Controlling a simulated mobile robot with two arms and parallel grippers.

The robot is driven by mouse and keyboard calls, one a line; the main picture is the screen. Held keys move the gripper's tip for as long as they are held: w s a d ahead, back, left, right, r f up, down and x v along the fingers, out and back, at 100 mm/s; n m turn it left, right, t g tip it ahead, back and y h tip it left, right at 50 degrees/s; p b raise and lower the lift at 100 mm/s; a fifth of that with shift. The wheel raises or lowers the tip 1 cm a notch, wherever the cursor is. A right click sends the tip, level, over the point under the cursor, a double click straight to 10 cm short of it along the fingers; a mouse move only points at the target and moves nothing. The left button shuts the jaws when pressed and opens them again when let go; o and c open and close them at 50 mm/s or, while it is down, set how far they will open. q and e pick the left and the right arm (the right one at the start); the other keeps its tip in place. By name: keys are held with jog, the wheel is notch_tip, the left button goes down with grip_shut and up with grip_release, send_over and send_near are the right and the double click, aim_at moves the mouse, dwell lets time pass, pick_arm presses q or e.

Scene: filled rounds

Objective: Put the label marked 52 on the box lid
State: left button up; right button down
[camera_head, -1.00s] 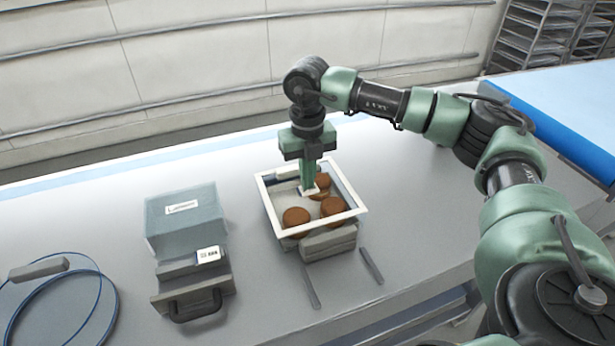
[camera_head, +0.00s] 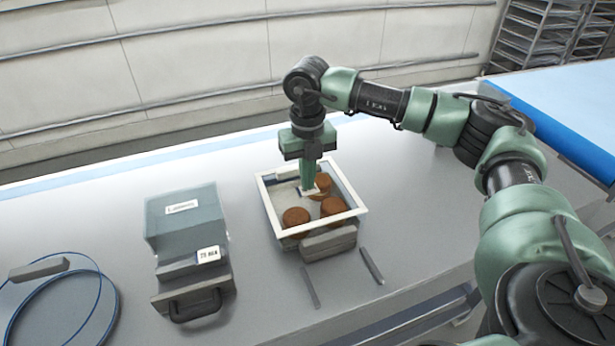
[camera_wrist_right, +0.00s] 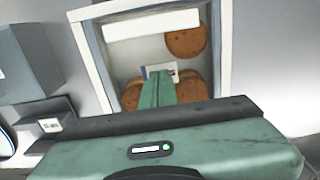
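A box with a white rim (camera_head: 352,186) stands on the table with several brown rounds (camera_head: 297,216) showing inside the frame. I cannot tell a clear lid apart from the opening. My right gripper (camera_head: 308,190) points down inside the frame, its green fingers together. A small white label (camera_head: 312,193) is at the fingertips, close above the rounds; the label also shows in the right wrist view (camera_wrist_right: 161,69). Its number is not readable, and I cannot tell whether it touches a surface. My left gripper is not in view.
A grey-blue label machine (camera_head: 187,220) stands left of the box, with a white printed label (camera_head: 208,254) at its front. Two thin grey bars (camera_head: 371,265) lie in front of the box. The table right of the box is clear.

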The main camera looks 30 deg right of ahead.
jog(key=shift+f+b, duration=0.4)
jog(key=shift+f, duration=0.05)
dwell(1.1)
notch_tip(320, 180, up, 8)
jog(key=p, duration=0.5)
dwell(0.6)
dwell(0.5)
